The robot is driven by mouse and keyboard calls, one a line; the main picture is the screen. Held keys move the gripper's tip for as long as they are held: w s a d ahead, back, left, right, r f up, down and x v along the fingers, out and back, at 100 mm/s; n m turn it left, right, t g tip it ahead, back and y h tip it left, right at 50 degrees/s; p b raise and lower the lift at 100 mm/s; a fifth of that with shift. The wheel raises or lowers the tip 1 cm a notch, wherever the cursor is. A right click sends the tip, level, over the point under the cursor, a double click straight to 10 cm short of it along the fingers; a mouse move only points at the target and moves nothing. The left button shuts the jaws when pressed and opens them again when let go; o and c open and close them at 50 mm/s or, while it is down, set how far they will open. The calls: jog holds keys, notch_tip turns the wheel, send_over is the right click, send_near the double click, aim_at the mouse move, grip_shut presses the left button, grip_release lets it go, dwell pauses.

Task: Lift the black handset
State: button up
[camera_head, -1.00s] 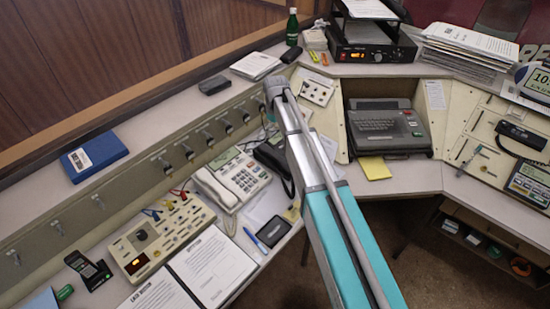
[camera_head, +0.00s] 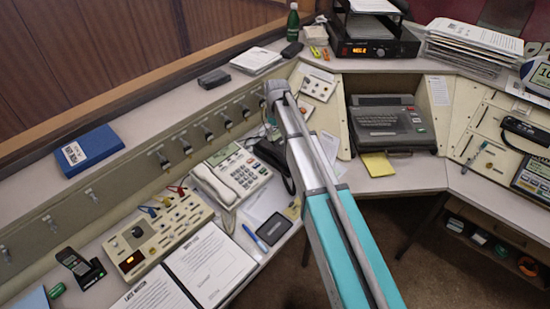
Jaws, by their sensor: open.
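A black handset (camera_head: 526,131) lies on the sloping cream panel at the far right, with a cord below it. A second black handset-like thing (camera_head: 270,153) is beside the white desk phone, partly hidden by my arm. A small black cordless phone (camera_head: 77,265) stands tilted in a cradle at the lower left. My arm reaches from the bottom centre up to a grey joint near the back corner of the console. My gripper is not seen; it may be hidden behind or below that joint.
The white desk phone (camera_head: 231,174) and a beige switch box (camera_head: 157,237) are on the left desk. A dark typewriter-like machine (camera_head: 391,124) sits in the centre bay with a yellow pad (camera_head: 377,165) before it. Paper stacks (camera_head: 475,46) and a black radio (camera_head: 373,46) are on the back shelf.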

aim_at(276, 150)
jog(key=shift+f+b, duration=2)
jog(key=shift+f, duration=0.3)
jog(key=shift+s+f+b, duration=0.15)
jog(key=shift+f+b, duration=2.45)
grip_shut()
